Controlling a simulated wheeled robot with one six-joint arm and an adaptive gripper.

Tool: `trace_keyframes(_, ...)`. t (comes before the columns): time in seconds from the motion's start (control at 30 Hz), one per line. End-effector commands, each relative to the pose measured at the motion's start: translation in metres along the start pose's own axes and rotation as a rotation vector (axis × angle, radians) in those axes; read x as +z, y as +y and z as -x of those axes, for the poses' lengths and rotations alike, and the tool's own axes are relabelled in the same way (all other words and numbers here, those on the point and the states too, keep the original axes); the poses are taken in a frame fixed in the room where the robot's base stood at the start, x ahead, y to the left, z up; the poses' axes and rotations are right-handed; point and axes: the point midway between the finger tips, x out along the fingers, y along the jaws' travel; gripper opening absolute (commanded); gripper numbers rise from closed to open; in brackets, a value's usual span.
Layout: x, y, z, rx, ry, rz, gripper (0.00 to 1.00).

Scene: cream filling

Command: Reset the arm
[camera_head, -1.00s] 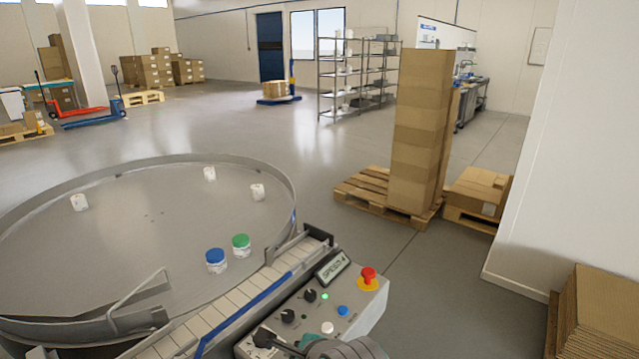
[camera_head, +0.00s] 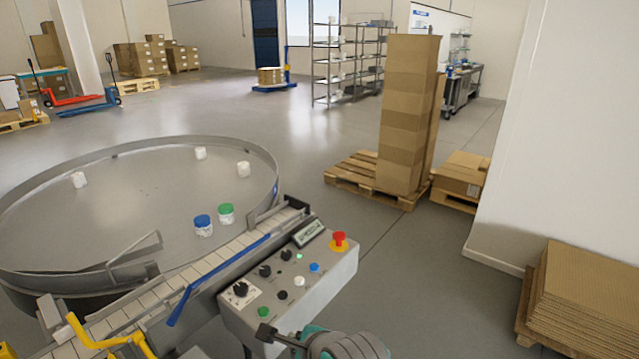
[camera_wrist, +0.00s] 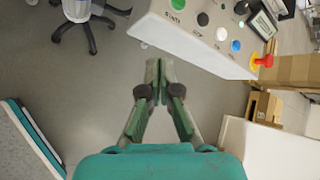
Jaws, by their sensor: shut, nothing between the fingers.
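In the wrist view my gripper (camera_wrist: 159,68) points away with its two grey and green fingers closed together at the tips. No thing shows between them. The fingertips are over the floor, just below the edge of the grey control box (camera_wrist: 200,35) in the picture, and appear apart from it. In the head view teal and grey parts of my arm show at the bottom edge, in front of the control box (camera_head: 290,285), and the fingertips are hard to make out there.
A round turntable (camera_head: 275,180) carries several jars, one blue-lidded (camera_head: 203,226) and one green-lidded (camera_head: 226,213). A conveyor (camera_head: 200,268) runs beside it. The box has a red stop button (camera_head: 339,241). Flat cardboard (camera_head: 590,300) is stacked at right. An office chair (camera_wrist: 80,25) shows in the wrist view.

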Motion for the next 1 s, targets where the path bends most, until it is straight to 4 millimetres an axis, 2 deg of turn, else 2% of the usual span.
trace_keyframes(0.27,-0.026,0.016,-0.008,-0.031,0.005,0.080,0.00)
trace_keyframes(0.47,-0.053,0.033,-0.012,-0.067,0.014,0.178,0.00)
trace_keyframes(0.77,-0.122,0.083,-0.009,-0.161,0.067,0.443,0.00)
trace_keyframes(1.0,-0.173,0.128,0.013,-0.233,0.144,0.689,0.00)
